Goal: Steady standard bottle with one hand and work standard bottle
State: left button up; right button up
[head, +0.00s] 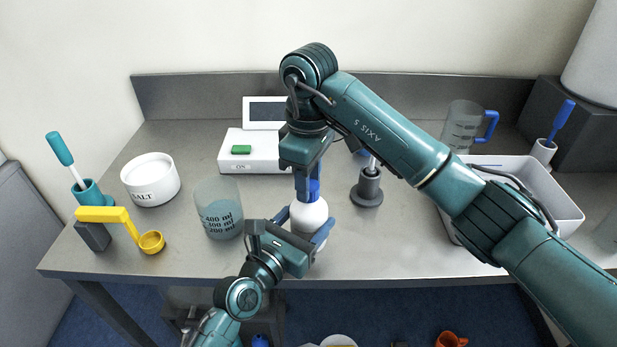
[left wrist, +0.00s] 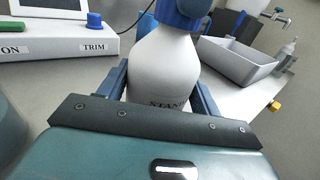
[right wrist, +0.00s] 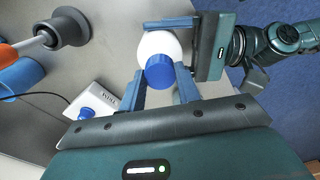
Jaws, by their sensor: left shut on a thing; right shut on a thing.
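The standard bottle (head: 309,213) is white with a blue cap and stands upright near the front middle of the table. My left gripper (head: 306,236) is shut around its body from the front; in the left wrist view the bottle (left wrist: 165,68) sits between the fingers, its label partly hidden. My right gripper (head: 307,185) comes from above and is shut on the blue cap (head: 313,190). In the right wrist view the blue cap (right wrist: 161,72) lies between the fingertips, with the white bottle shoulder beyond it.
A beaker (head: 218,208) stands left of the bottle, with a yellow scoop (head: 120,220) and salt bowl (head: 151,181) farther left. Behind is a white scale (head: 235,150). A dark holder (head: 367,188) stands close on the right. A grey bin (head: 545,180) lies beyond.

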jog(key=shift+r, duration=0.1)
jog(key=o, duration=1.2)
jog(key=shift+c, duration=0.2)
jog(key=shift+n, duration=0.4)
